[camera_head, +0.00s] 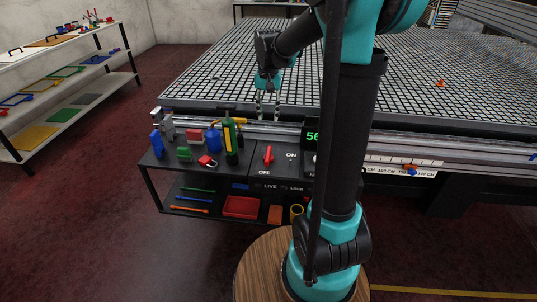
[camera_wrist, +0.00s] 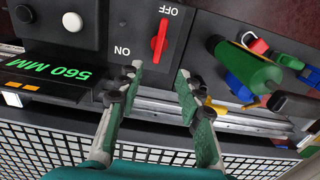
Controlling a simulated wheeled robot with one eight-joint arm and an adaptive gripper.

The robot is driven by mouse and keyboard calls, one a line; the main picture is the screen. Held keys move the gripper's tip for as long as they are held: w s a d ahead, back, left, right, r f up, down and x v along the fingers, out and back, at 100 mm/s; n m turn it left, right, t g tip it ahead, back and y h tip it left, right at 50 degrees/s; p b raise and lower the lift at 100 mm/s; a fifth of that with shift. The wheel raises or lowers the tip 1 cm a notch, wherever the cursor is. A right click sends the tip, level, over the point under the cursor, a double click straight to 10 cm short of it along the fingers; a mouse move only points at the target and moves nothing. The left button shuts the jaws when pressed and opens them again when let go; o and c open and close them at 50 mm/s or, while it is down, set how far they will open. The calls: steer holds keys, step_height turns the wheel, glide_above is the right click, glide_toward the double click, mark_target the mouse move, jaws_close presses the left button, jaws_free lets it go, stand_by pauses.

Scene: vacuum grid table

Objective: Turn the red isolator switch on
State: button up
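The red isolator switch (camera_head: 268,157) is a red handle on a black panel, with OFF printed below it and ON to its right. In the wrist view, which is upside down, the red handle (camera_wrist: 160,40) stands lengthwise, in line with the OFF mark and turned away from ON. My gripper (camera_head: 268,115) hangs above the table's front rail, behind the switch. Its fingers are apart and empty. In the wrist view the fingertips (camera_wrist: 160,70) lie just short of the handle, one to each side of its line, and do not appear to touch it.
A green bottle (camera_head: 231,143) and small coloured items stand left of the switch. A green-lit display (camera_head: 311,137) is to its right, partly behind my arm. The grid table (camera_head: 220,85) lies behind. A shelf rack (camera_head: 70,95) stands far left.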

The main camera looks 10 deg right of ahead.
mark_target(268, 153)
step_height(268, 153, down, 17)
steer(key=shift+f, duration=0.2)
stand_by(0.4)
jaws_close()
